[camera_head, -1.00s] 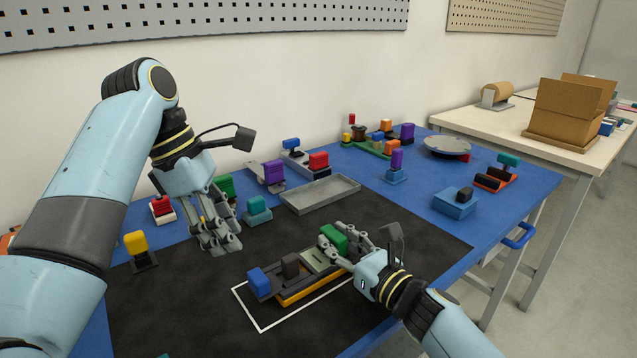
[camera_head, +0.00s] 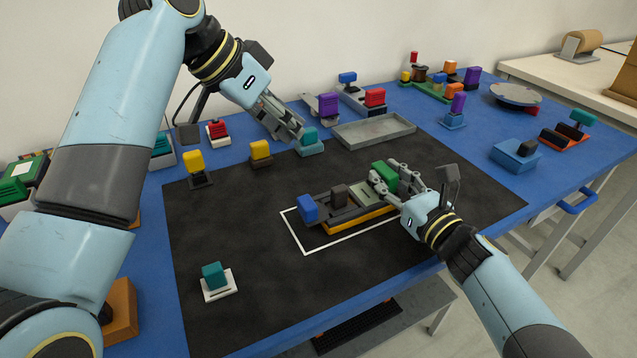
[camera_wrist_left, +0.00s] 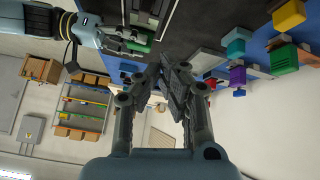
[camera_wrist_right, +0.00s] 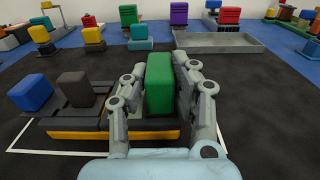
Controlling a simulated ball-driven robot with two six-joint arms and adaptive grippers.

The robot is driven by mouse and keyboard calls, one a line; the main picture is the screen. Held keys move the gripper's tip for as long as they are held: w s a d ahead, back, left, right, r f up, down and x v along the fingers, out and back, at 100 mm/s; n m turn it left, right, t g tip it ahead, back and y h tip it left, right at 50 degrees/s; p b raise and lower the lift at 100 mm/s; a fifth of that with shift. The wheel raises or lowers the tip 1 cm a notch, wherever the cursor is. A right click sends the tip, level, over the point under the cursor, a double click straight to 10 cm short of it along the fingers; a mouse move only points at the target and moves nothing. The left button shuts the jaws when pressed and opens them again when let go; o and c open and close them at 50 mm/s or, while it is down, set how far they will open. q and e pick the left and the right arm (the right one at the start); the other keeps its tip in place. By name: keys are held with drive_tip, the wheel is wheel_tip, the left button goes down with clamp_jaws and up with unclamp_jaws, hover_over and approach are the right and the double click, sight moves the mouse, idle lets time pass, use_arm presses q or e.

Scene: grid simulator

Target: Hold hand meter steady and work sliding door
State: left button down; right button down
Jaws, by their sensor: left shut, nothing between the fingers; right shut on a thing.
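The hand meter (camera_head: 357,217) lies inside a white outline on the black mat. It has a yellow and dark base, a blue block (camera_head: 308,208) at its left end, a dark brown knob (camera_head: 339,194), a pale grey-green plate (camera_head: 366,196) and a green block (camera_head: 384,177) at its right end. I cannot tell which part is the sliding door. My right gripper (camera_head: 387,182) is shut on the green block, also clear in the right wrist view (camera_wrist_right: 159,84). My left gripper (camera_head: 299,136) is shut and empty, raised behind the meter near a teal block (camera_head: 309,136).
A grey tray (camera_head: 374,131) lies behind the meter. Yellow blocks (camera_head: 193,162) on dark bases stand at the mat's back left. A teal block on a white base (camera_head: 215,277) stands front left. Mat space left of the meter is clear.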

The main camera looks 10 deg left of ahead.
use_arm(q)
drive_tip(key=m, duration=0.2)
approach(331, 194)
drive_tip(key=shift+m, duration=0.3)
drive_tip(key=x, duration=0.6)
drive_tip(key=shift+f, duration=0.2)
drive_tip(key=shift+a, duration=0.1)
